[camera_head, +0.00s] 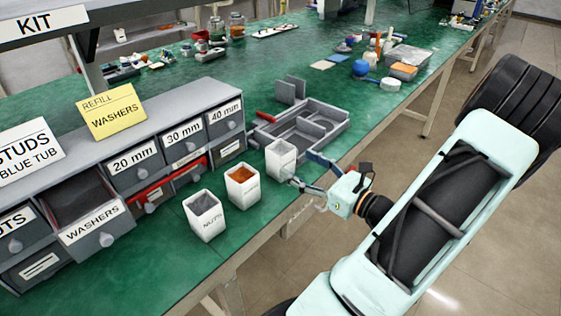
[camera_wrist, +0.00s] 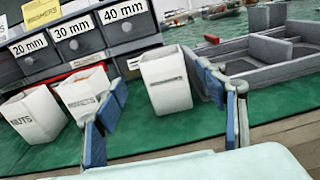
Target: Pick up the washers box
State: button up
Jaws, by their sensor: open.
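Three white open-topped boxes stand in a row on the green bench. The far box (camera_head: 281,158) is nearest my gripper (camera_head: 304,171); in the wrist view this box (camera_wrist: 166,82) has a label too blurred to read surely, possibly the washers box. My gripper (camera_wrist: 158,97) is open, its blue-tipped fingers to the left and right of that box, with no clear contact. The middle box (camera_head: 242,187) holds orange-brown pieces; its label is unclear. The front box (camera_head: 206,216) reads NUTS.
A grey drawer cabinet (camera_head: 150,158) stands behind the boxes, with an open WASHERS drawer (camera_head: 97,232) and a yellow REFILL WASHERS card (camera_head: 112,111). A grey divided tray (camera_head: 305,128) lies beyond the far box. The bench's front edge runs below my gripper.

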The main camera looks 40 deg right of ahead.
aim_at(273, 145)
jog(key=w, duration=0.5)
jog(key=w+b, duration=0.1)
jog(key=w, duration=0.1)
jog(key=shift+w+r, duration=0.25)
jog(key=shift+w, duration=0.1)
jog(key=shift+c, duration=0.2)
jog(key=c, duration=1.5)
jog(key=shift+o, duration=0.2)
jog(key=shift+r, duration=0.1)
